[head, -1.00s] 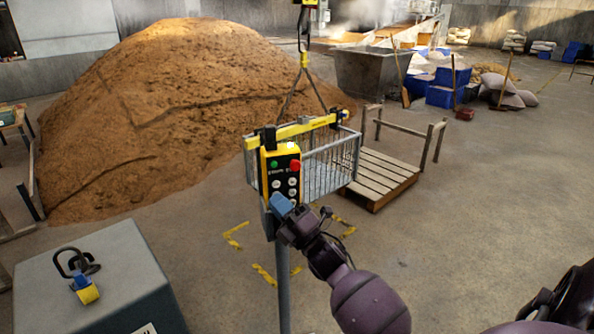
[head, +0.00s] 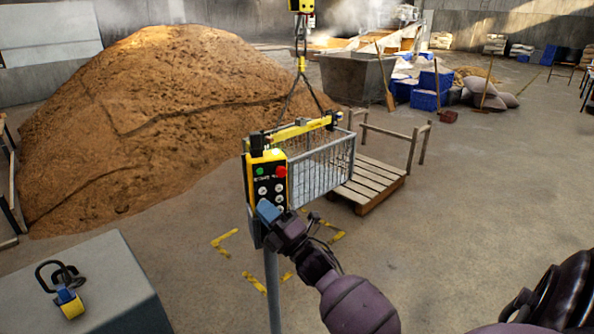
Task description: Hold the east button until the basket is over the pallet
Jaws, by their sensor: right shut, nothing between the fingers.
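A yellow and black button box (head: 265,177) stands on a grey post (head: 271,290). It has a green button, a red button and several pale buttons. My right gripper (head: 266,211) is shut and empty, its blue tips at the lower part of the box's face. It hides the lower left buttons, and I cannot tell which one it touches. The wire basket (head: 325,178) hangs behind the box from a yellow bar and a hoist hook (head: 301,50). The wooden pallet (head: 368,185) lies on the floor to the right of the basket. My left gripper is not in view.
A large brown grain heap (head: 150,120) fills the back left. A grey bin (head: 355,80) and blue crates (head: 432,90) are behind. The floor at right is clear.

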